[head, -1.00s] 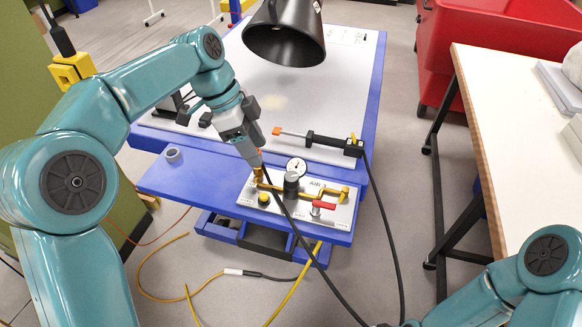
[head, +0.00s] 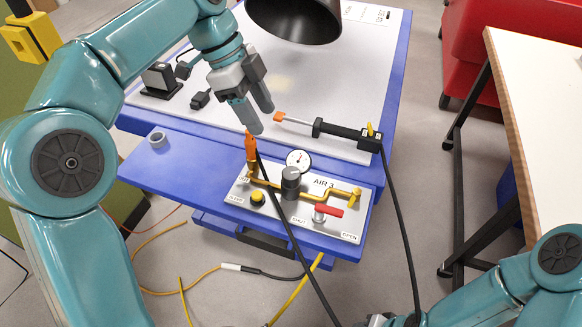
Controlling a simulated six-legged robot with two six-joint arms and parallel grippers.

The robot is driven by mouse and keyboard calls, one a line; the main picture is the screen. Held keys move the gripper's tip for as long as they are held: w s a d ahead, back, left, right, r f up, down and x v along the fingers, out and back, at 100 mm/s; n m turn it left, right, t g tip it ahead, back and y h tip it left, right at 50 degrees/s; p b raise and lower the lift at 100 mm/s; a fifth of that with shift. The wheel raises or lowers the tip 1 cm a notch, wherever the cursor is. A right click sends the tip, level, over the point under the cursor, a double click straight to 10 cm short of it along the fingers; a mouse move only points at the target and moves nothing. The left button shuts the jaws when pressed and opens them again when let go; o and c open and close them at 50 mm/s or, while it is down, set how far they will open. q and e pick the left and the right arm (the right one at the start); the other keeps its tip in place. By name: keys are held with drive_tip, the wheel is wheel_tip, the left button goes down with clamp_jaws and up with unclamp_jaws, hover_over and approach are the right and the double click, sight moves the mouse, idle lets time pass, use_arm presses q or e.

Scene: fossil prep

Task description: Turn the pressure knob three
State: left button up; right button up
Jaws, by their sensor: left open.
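The air panel (head: 278,218), marked AIR 3, sits on the front of the blue bench. Its pressure knob (head: 291,182) is a dark grey upright cylinder in the middle, with a round white gauge (head: 298,160) behind it. A red valve lever (head: 328,210) is at the right and a yellow button (head: 257,197) at the left. An orange plug (head: 250,147) stands upright on the panel's left fitting. My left gripper (head: 262,118) is open and empty, just above the plug, behind and left of the knob. My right gripper (head: 380,321) is mostly cut off at the bottom edge.
A black tool with an orange tip (head: 340,132) lies on the bench behind the panel. A black hose runs down across the panel beside the knob. A grey ring (head: 157,139) sits at the left. A black lamp shade (head: 295,18) hangs over the back.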

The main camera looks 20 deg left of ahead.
sight(290, 173)
use_arm(q)
drive_tip(key=x, duration=1)
drive_tip(key=b+x, duration=0.1)
drive_tip(key=x, duration=0.4)
drive_tip(key=shift+s+f, duration=0.2)
drive_tip(key=shift+s, duration=0.2)
drive_tip(key=c, duration=0.8)
